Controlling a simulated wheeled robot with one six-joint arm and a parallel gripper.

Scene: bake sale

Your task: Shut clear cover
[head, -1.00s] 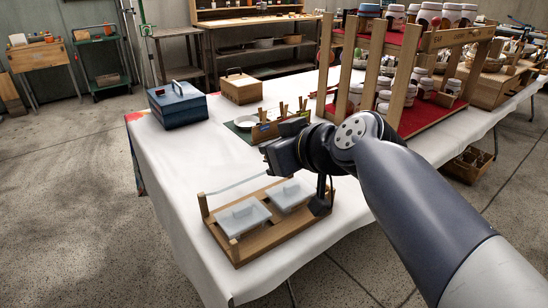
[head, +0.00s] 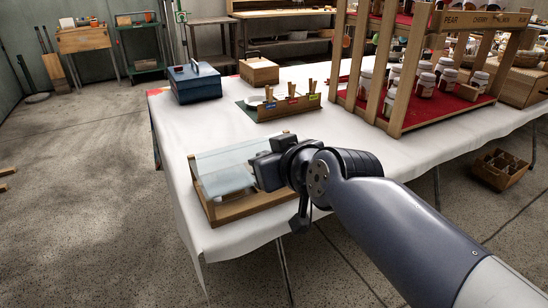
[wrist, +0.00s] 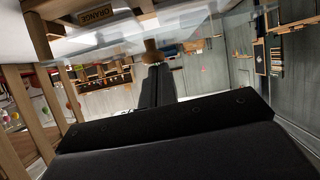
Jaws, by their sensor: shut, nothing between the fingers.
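The clear cover (head: 228,155) belongs to a low wooden case (head: 245,207) at the front of the white table. In the head view my gripper (head: 256,172) is at the cover's right side, and my wrist hides that end of the case.
A blue box (head: 194,84), a wooden box (head: 259,71) and a tray with small labelled compartments (head: 283,108) stand farther back. White tablecloth (head: 215,120) is bare behind the case.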

